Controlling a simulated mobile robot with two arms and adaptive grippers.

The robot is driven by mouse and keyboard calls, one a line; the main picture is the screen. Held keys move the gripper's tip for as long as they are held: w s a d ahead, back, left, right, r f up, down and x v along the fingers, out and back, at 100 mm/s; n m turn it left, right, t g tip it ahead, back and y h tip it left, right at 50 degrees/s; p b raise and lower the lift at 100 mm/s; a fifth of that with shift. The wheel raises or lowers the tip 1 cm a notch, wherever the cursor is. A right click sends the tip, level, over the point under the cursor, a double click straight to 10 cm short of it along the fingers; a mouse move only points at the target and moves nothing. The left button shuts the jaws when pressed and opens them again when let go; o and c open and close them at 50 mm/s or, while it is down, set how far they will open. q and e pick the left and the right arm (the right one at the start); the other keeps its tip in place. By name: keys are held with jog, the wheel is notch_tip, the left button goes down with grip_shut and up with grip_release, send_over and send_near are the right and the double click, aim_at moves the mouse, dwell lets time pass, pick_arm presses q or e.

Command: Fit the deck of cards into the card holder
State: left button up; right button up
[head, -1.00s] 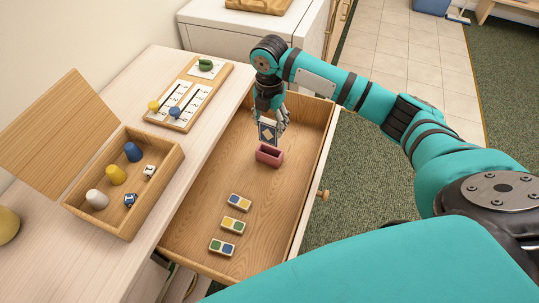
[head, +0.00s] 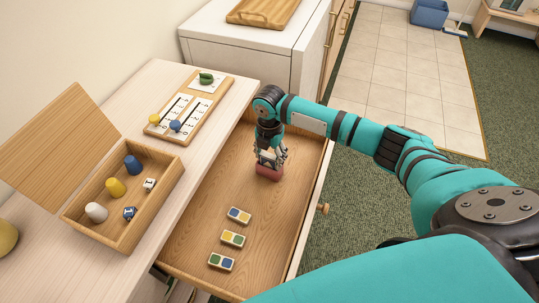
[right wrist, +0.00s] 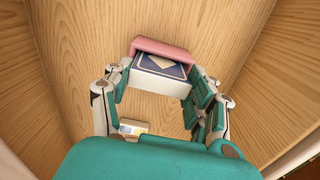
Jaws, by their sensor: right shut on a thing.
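The pink card holder (head: 269,174) stands in the open wooden drawer, towards its far end. My right gripper (head: 270,156) points down right above the holder and is shut on the deck of cards (right wrist: 160,67), which is dark blue with white edges. In the right wrist view the deck sits between the fingers, with the pink holder (right wrist: 163,48) along its far side. The deck's lower part appears to be inside the holder; how deep it sits is hidden. My left gripper is not in view.
Several domino-like tiles (head: 233,239) lie in the near part of the drawer (head: 196,213). An open wooden box (head: 127,228) with pegs and dice and a scoring board (head: 190,108) stand on the counter at left. The drawer walls close in around my gripper.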

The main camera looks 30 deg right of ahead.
jog(key=o, duration=1.2)
notch_tip(320, 180, up, 12)
jog(key=shift+r, duration=0.1)
